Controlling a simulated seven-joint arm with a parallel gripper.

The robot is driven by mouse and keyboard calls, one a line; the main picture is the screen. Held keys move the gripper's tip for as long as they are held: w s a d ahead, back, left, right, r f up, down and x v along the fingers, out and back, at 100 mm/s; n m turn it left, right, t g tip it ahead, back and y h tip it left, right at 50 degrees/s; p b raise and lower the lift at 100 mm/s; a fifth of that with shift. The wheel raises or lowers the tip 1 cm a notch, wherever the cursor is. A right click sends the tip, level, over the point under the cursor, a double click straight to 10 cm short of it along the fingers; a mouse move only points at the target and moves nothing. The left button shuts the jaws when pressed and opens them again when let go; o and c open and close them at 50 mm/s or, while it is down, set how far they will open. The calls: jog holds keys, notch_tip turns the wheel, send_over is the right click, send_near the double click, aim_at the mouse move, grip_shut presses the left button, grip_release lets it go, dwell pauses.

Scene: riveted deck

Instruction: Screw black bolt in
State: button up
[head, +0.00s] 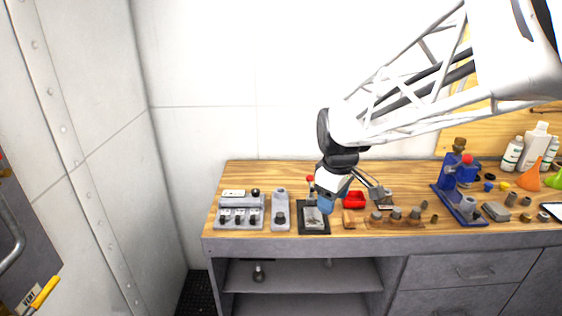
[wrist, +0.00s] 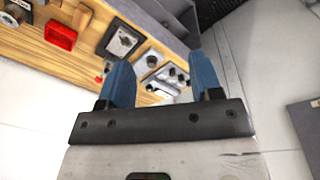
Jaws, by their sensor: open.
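My gripper (head: 326,203) hangs over the front left part of the bench, above the black-based plate (head: 313,231). Its two blue fingers stand apart with nothing between them, as the wrist view (wrist: 160,75) shows. A dark bolt-like piece (head: 281,218) sits on a narrow grey block (head: 281,196) left of the plate; I cannot tell for sure that it is the black bolt. The block also shows beyond the fingers in the wrist view (wrist: 149,61). The gripper partly covers the plate in the head view.
A switch box (head: 240,212) with a black knob stands left of the block. A red bin (head: 353,200), a wooden strip (head: 397,223) with grey pieces and a blue press (head: 457,189) stand to the right. A red-tipped lever (head: 310,178) rises near the gripper.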

jog(key=w+a+f+n, duration=0.3)
jog(key=w, duration=0.2)
jog(key=w+a+f+n, duration=0.2)
jog(key=w, duration=0.4)
jog(key=n+g, duration=0.1)
jog(key=n, duration=0.5)
send_over(280, 214)
notch_tip(280, 214, down, 9)
jog(key=shift+f, duration=0.2)
jog(key=shift+s, duration=0.1)
jog(key=shift+d+f, duration=0.1)
jog(key=shift+f, duration=3.8)
jog(key=c, duration=0.9)
